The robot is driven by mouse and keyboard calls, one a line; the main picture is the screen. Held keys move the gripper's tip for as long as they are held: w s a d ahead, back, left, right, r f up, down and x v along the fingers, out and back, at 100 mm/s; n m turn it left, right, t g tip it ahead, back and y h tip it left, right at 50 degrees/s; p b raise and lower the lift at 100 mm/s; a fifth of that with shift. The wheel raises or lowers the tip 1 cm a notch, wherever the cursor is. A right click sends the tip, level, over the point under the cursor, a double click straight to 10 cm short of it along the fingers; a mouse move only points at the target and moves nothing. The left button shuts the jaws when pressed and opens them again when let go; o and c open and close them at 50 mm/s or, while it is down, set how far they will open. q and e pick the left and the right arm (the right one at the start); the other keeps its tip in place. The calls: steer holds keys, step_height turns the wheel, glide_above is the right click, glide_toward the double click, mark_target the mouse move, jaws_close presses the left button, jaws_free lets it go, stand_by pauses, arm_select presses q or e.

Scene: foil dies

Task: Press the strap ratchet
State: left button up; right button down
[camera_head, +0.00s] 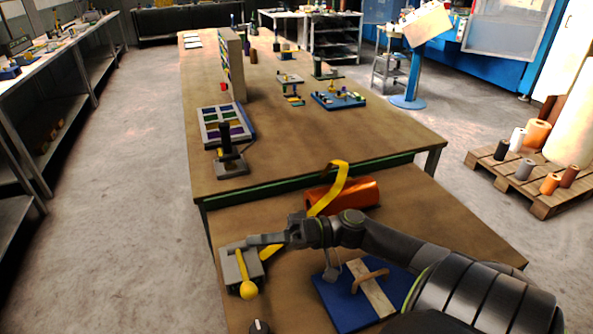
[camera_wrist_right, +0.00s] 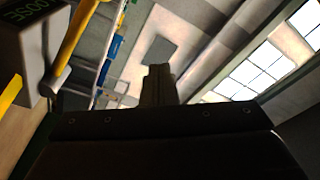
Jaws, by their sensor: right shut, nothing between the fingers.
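The strap ratchet (camera_head: 232,268) is a grey box near the left edge of the front bench. Its yellow lever (camera_head: 243,266) ends in a yellow ball knob near the front. A yellow strap (camera_head: 333,190) runs from beside it over an orange roll (camera_head: 352,194). My right gripper (camera_head: 254,241) is shut and empty, pointing left at the box's far top edge; I cannot tell whether it touches. In the right wrist view, the shut fingers (camera_wrist_right: 158,84) point at the room, with the ratchet box (camera_wrist_right: 28,45) at upper left, its display partly reading "OOSE".
A blue board (camera_head: 338,302) with a wooden strip and brown handle lies under my right arm. A black knob (camera_head: 260,326) sits at the front edge. A long bench behind holds a tray (camera_head: 225,126) of coloured compartments and a black-handled device (camera_head: 228,160).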

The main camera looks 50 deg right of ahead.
arm_select(q)
steer(key=shift+w+a, duration=0.2)
steer(key=shift+a, duration=0.15)
arm_select(e)
steer(key=v, duration=0.6)
steer(key=shift+s+d, duration=0.15)
steer(key=shift+d, duration=0.2)
arm_select(q)
steer(key=shift+d, duration=0.15)
arm_select(e)
steer(key=shift+f, duration=0.1)
